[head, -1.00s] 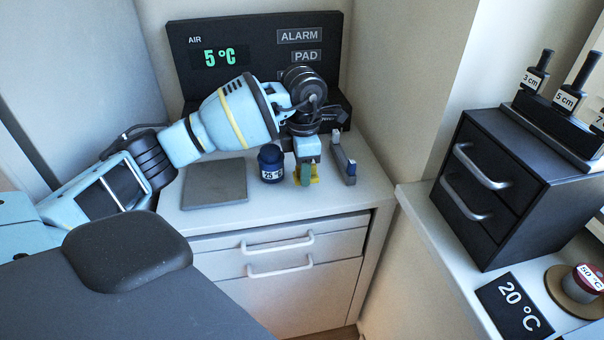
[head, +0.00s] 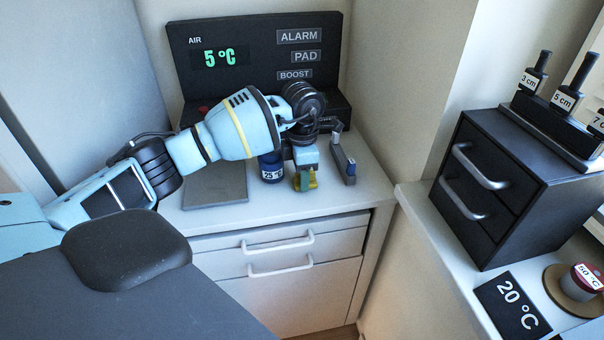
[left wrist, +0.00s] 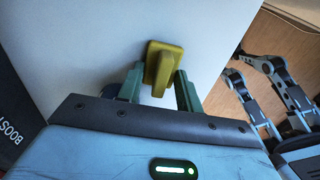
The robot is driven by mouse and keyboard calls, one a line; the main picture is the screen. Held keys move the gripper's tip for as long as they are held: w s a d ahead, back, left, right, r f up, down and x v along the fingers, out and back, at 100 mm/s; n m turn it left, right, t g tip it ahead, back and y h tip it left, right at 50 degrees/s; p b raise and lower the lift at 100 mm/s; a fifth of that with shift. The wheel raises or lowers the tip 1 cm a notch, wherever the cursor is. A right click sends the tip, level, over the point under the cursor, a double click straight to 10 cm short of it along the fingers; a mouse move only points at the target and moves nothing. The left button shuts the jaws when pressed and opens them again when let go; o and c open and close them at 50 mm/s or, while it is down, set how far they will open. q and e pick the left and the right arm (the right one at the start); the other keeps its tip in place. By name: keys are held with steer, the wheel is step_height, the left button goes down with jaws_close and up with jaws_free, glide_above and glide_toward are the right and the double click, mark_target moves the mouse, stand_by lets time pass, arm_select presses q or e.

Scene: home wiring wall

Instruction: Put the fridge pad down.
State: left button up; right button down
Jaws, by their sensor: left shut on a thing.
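The fridge pad, a small olive-yellow block (left wrist: 160,66), sits between the green fingers of my left gripper (left wrist: 160,88) in the left wrist view. In the head view the left gripper (head: 304,180) points down over the white counter (head: 285,205), shut on the pad (head: 312,181). The pad is low, close to the counter top; I cannot tell whether it touches. The fingers hide part of it in the head view. My right gripper is not in view.
A dark blue 25 °C jar (head: 271,168) stands just left of the gripper, and a grey square mat (head: 215,186) lies further left. A grey holder (head: 343,160) stands close on the right. The black display panel (head: 255,50) is behind. The counter's front strip is clear.

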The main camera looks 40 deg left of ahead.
arm_select(q)
steer(key=shift+f, duration=0.15)
steer(key=o, duration=1)
steer(key=shift+c, duration=0.2)
step_height(320, 180, up, 12)
